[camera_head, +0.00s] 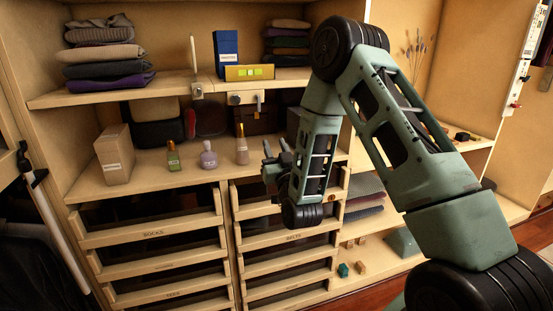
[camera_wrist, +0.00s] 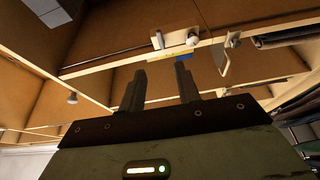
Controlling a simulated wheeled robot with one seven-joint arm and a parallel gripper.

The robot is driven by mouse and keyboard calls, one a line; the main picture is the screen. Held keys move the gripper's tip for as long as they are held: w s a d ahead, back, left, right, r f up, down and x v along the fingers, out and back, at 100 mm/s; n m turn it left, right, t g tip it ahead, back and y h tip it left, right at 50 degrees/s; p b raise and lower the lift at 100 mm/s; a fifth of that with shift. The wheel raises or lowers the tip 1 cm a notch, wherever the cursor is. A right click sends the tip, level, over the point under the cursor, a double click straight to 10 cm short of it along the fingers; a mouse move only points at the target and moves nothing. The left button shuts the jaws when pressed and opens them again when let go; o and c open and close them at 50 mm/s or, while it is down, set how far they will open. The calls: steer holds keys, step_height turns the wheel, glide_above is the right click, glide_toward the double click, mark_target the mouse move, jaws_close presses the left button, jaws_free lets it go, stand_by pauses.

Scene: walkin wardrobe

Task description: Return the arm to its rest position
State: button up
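My arm reaches in from the right in the head view, bent at a high elbow, with its forearm hanging down in front of the shelves. My gripper (camera_head: 277,156) is at shelf height, right of a small amber bottle (camera_head: 241,145). In the wrist view my gripper (camera_wrist: 160,88) points up toward the underside of the upper shelf. Its two fingers stand apart with nothing between them. The fingers look clear of the bottles.
The middle shelf (camera_head: 150,180) holds a tan box (camera_head: 114,154), a green bottle (camera_head: 173,156) and a purple bottle (camera_head: 208,155). The upper shelf carries a blue box (camera_head: 226,53) and a yellow box (camera_head: 249,72). Labelled drawers (camera_head: 152,233) stand below.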

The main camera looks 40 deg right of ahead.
steer(key=shift+s+a+f, duration=0.15)
steer(key=shift+s+f, duration=0.05)
steer(key=shift+s, duration=0.3)
